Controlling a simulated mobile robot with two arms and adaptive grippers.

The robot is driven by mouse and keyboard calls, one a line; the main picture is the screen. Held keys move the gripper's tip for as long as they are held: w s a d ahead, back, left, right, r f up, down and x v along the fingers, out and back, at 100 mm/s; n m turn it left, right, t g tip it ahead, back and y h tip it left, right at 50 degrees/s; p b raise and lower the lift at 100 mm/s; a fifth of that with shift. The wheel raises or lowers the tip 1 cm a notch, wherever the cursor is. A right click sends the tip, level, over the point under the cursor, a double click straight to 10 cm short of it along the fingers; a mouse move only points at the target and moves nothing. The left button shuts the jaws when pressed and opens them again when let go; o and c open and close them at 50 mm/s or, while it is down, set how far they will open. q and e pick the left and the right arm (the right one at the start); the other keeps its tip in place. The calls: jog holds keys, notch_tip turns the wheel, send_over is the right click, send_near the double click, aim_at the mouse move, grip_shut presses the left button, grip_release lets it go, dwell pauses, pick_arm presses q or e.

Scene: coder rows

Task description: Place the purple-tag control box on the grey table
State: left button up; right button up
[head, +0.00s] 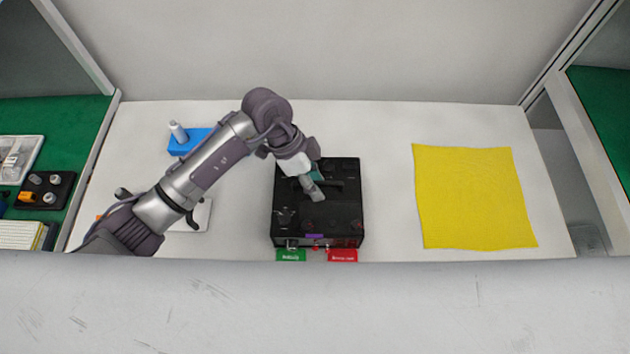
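The black control box (346,216) stands near the front edge of a pale table, with a small purple tag (314,237) on its front. A green label and a red label sit at its front foot. My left gripper (315,192) points down over the middle of the box's top, by what looks like its handle. The fingers are small and partly hidden, so I cannot tell whether they are shut on it. My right gripper is not in view. I cannot tell whether this pale surface is the grey table.
A yellow cloth (472,197) lies flat on the right. A blue block (187,141) with a white bottle (178,131) is behind my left arm. Green surfaces lie beyond the side frames; the left one holds a tray (20,160) and a black holder (44,190).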

pick_arm(q)
jog(key=b+v, duration=0.1)
jog(key=v, duration=1.1)
jog(key=shift+f, duration=0.1)
jog(key=shift+s, duration=0.1)
